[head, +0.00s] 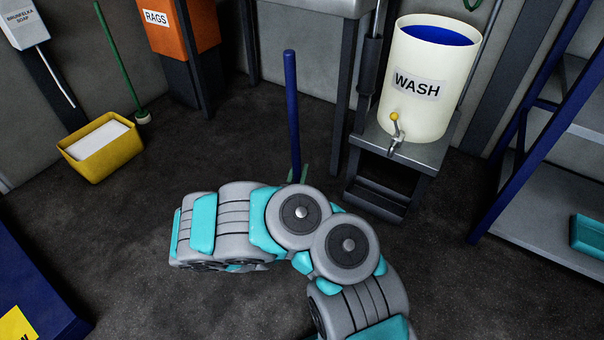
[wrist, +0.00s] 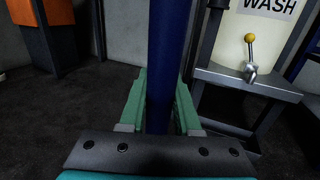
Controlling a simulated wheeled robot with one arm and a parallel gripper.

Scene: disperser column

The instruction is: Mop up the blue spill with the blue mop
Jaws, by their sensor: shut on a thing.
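The blue mop shows as an upright dark-blue handle (head: 291,105) in the head view, rising beyond my arm. In the wrist view the handle (wrist: 168,40) runs vertically through the middle. My gripper (wrist: 160,85) is shut on it, with one green finger on each side. In the head view only a little of the green fingers shows around the handle, and my arm covers the rest. The mop's lower end and head are hidden in both views. No blue spill can be made out on the visible floor.
A cream WASH barrel (head: 412,105) of blue liquid, with a yellow-knobbed tap, stands on a metal stand (head: 385,150) right of the handle. A yellow bin (head: 103,160) and green-handled tool (head: 117,60) are left. Blue shelving (head: 525,120) is right. Dark floor (head: 220,140) is open between.

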